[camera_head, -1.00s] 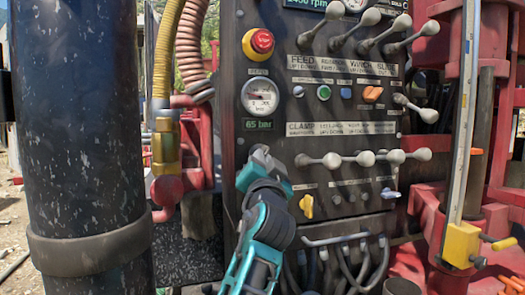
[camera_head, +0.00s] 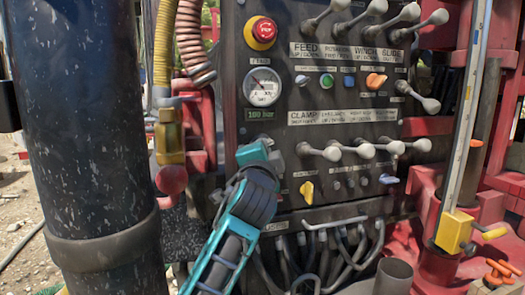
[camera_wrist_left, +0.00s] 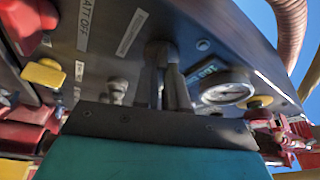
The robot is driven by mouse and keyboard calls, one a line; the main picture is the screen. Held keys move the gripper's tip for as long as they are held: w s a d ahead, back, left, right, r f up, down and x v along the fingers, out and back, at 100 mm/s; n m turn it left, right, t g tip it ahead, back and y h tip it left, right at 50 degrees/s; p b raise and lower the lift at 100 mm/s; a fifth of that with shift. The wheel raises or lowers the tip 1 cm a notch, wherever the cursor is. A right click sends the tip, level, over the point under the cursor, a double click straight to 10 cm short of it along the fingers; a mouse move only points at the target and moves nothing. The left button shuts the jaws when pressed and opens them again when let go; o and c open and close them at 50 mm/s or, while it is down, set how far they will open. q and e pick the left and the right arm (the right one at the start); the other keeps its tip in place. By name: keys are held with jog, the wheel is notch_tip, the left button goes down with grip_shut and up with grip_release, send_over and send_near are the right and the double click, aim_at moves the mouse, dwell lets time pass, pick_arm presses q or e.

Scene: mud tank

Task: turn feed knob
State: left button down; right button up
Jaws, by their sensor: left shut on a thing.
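My left gripper (camera_head: 272,151) is at the dark control panel (camera_head: 272,118), just below the round pressure gauge (camera_head: 262,87). It is shut on the feed knob, which the gripper hides in the head view. In the left wrist view the two dark fingers (camera_wrist_left: 165,85) close around the knob (camera_wrist_left: 159,52) at the panel face. The gauge also shows in the left wrist view (camera_wrist_left: 228,93). The green display (camera_head: 260,114) under the gauge reads 100 bar. My right gripper is not in view.
A red stop button (camera_head: 263,31) sits above the gauge. A row of grey levers (camera_head: 365,149) and a yellow knob (camera_head: 307,191) lie right of my gripper. A thick black column (camera_head: 80,130) stands on the left. Hoses (camera_head: 335,250) hang below the panel.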

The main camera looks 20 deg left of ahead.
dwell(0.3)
pick_arm(q)
jog(key=c, duration=1.2)
grip_release()
jog(key=b+v, duration=0.1)
jog(key=v, duration=1.2)
jog(key=shift+w+f, duration=0.1)
